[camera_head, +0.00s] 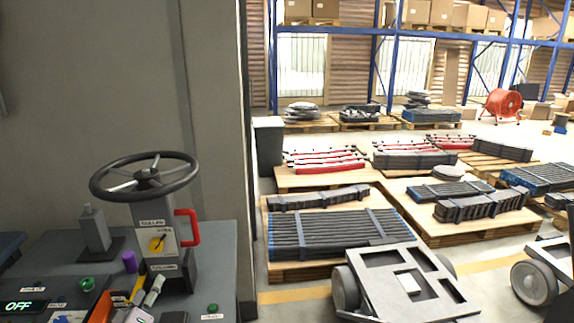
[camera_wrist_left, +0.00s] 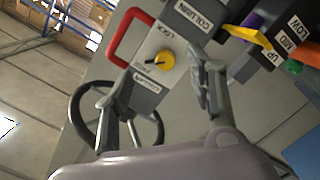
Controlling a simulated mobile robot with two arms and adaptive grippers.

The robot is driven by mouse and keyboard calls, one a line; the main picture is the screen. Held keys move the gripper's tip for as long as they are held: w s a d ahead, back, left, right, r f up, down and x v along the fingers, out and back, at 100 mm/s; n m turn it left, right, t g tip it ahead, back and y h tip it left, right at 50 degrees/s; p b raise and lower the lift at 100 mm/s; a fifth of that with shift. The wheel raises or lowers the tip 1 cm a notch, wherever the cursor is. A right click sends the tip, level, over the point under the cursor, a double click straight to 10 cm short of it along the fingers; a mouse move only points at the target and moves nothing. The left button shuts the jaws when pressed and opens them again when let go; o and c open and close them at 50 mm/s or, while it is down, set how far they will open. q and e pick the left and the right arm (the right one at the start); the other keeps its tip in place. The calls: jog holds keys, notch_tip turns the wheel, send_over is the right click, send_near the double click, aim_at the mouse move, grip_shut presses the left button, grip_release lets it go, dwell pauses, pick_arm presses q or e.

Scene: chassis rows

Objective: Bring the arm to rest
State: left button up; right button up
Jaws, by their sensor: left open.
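My left gripper (camera_wrist_left: 166,95) is open in the left wrist view, with nothing between its two fingers. Beyond the fingers are the steering column (camera_wrist_left: 187,45), its yellow knob (camera_wrist_left: 160,61) and its red handle (camera_wrist_left: 124,38). The dark steering wheel (camera_wrist_left: 77,112) is partly hidden behind the left-hand finger. In the head view the black steering wheel (camera_head: 147,176) tops the grey column (camera_head: 152,216), with the yellow knob (camera_head: 157,244) on its face and the red handle (camera_head: 193,227) at its right side. My right gripper is in neither view.
The grey console (camera_head: 215,262) carries an OFF display (camera_head: 24,307), a green button (camera_head: 87,284), a purple cap (camera_head: 129,262) and an orange holder (camera_head: 101,305). A wall stands behind it. Right of it are pallets of dark bars (camera_head: 325,232) and a wheeled grey chassis (camera_head: 408,283).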

pick_arm(q)
jog(key=s+d+f+m+g+h, duration=0.35)
jog(key=s+d+f+m, duration=0.2)
jog(key=d, duration=0.25)
jog(key=s+d+f+m+g, duration=0.3)
jog(key=s, duration=0.5)
jog(key=s+d+f+m+g, duration=0.2)
jog(key=s+d+g, duration=0.15)
jog(key=s, duration=0.55)
jog(key=s+d+f+m+g, duration=0.3)
jog(key=s, duration=0.5)
notch_tip(320, 180, down, 25)
jog(key=s+g, duration=0.1)
jog(key=g, duration=0.1)
jog(key=s+a+f, duration=0.3)
jog(key=s+f, duration=1.3)
jog(key=s, duration=0.1)
jog(key=shift+f+g+y, duration=0.4)
jog(key=shift+y, duration=0.05)
